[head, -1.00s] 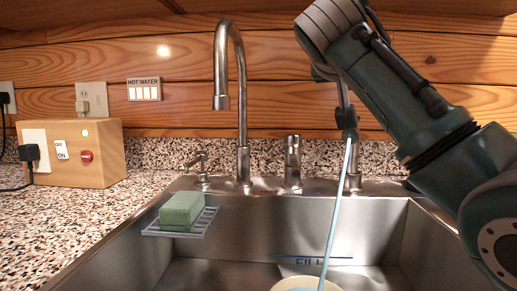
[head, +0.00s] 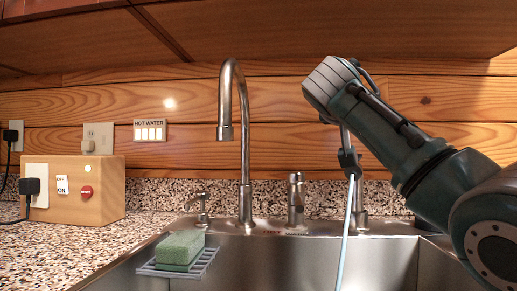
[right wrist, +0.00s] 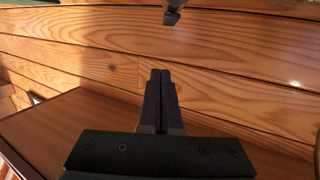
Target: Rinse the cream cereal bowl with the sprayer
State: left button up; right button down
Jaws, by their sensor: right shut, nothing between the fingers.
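The sprayer (head: 349,160) hangs over the right part of the sink. A pale blue stream (head: 347,225) runs down from its dark head and out of the bottom of the head view. The cream cereal bowl is not in either current view. My right arm comes in from the right, and its wrist end is beside the sprayer's upper part; its fingers are hidden in the head view. In the right wrist view my right gripper (right wrist: 160,76) is shut and empty, its fingers pointing toward the wooden wall. My left gripper is not in view.
A steel faucet (head: 244,150) stands behind the sink (head: 290,262). A green sponge (head: 181,247) sits on a wire rack (head: 208,259) at the sink's left. A wooden switch box (head: 105,190) is on the speckled counter (head: 60,245).

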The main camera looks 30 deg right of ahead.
send_over(360, 157)
jog(key=shift+w+d+f, duration=0.1)
jog(key=shift+d+f, duration=0.05)
jog(key=shift+f, duration=0.25)
notch_tip(360, 157, down, 3)
jog(key=shift+w+r, duration=0.1)
jog(key=shift+r, duration=0.05)
jog(key=shift+d+f, duration=0.1)
jog(key=shift+f, duration=0.5)
